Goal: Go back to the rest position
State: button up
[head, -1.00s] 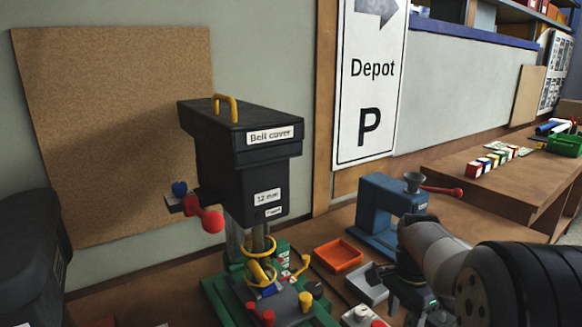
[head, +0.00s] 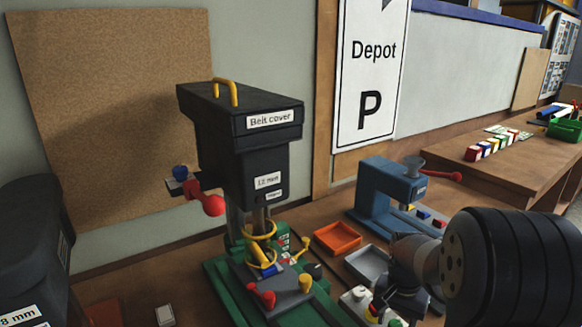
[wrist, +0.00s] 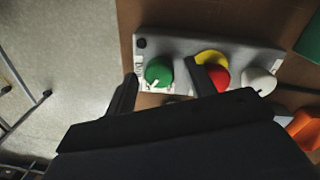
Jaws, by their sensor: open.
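My gripper (wrist: 160,85) is open in the wrist view, its two dark fingers apart with nothing between them but the view of a control box below. The grey control box (wrist: 172,45) carries a green knob (wrist: 158,73), a red button on yellow (wrist: 216,76) and a white knob (wrist: 258,80). In the head view my gripper (head: 385,305) is at the lower right, partly hidden by my own arm, close to the control box (head: 352,302). I cannot tell the exact height between them.
A black and green drill press labelled "Belt cover" (head: 240,115) stands left of my arm. An orange tray (head: 338,238), a grey tray (head: 368,262) and a blue press (head: 385,195) are behind my gripper. A bench with coloured blocks (head: 497,146) is at the right.

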jog(key=n, duration=0.5)
jog(key=shift+n+p, duration=0.3)
notch_tip(320, 180, up, 11)
jog(key=shift+a+b, duration=0.3)
jog(key=shift+b, duration=0.05)
jog(key=shift+f, duration=0.1)
